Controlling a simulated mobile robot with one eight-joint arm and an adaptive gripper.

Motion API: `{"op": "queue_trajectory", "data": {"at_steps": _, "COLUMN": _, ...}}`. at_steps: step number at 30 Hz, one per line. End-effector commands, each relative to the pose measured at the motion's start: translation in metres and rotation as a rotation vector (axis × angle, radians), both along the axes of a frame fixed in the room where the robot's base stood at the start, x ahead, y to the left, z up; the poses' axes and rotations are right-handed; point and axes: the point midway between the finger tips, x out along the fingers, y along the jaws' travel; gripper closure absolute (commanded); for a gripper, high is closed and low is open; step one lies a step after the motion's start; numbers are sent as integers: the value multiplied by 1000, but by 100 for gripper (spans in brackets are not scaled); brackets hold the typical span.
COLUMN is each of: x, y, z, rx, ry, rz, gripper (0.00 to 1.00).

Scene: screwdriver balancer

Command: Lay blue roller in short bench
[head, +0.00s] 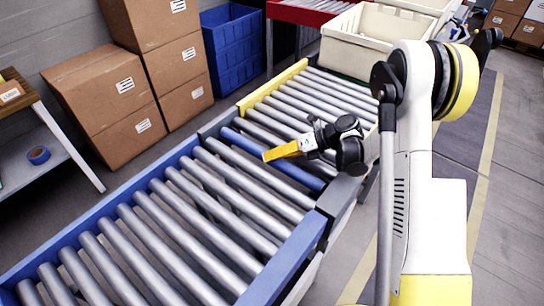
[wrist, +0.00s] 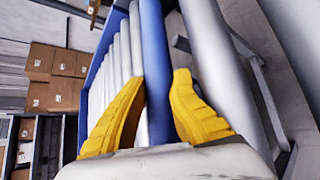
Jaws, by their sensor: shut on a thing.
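The blue roller (head: 245,144) spans the conveyor line crosswise, about level with the grey rollers around it. Its ends are close to the grey side rails of a short section (head: 343,196), which looks like the short bench, between the blue-framed and yellow-framed sections. My gripper (head: 285,151) reaches over from the right, its yellow fingers at the roller's middle. In the wrist view the blue roller (wrist: 156,60) runs between the two yellow fingers, which are shut on it. I cannot tell whether its ends rest in the rails.
A blue-framed roller conveyor (head: 282,254) extends to the front left. A yellow-framed section (head: 273,86) continues behind, with a cream bin (head: 352,55) at its far end. Cardboard boxes (head: 120,105) and a blue crate (head: 232,52) stand on the left. Floor is clear at right.

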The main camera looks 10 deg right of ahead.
Motion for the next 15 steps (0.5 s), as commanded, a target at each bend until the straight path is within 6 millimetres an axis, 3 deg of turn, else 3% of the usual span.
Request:
{"op": "queue_trajectory", "data": {"at_steps": 5, "x": 4, "y": -6, "z": -4, "rx": -10, "ry": -2, "rz": -14, "gripper": 100}}
{"op": "queue_trajectory", "data": {"at_steps": 6, "x": 4, "y": -6, "z": -4, "rx": -10, "ry": -2, "rz": -14, "gripper": 54}}
{"op": "queue_trajectory", "data": {"at_steps": 7, "x": 4, "y": -6, "z": -4, "rx": -10, "ry": -2, "rz": -15, "gripper": 44}}
{"op": "queue_trajectory", "data": {"at_steps": 15, "x": 4, "y": -6, "z": -5, "rx": -11, "ry": -1, "rz": -13, "gripper": 44}}
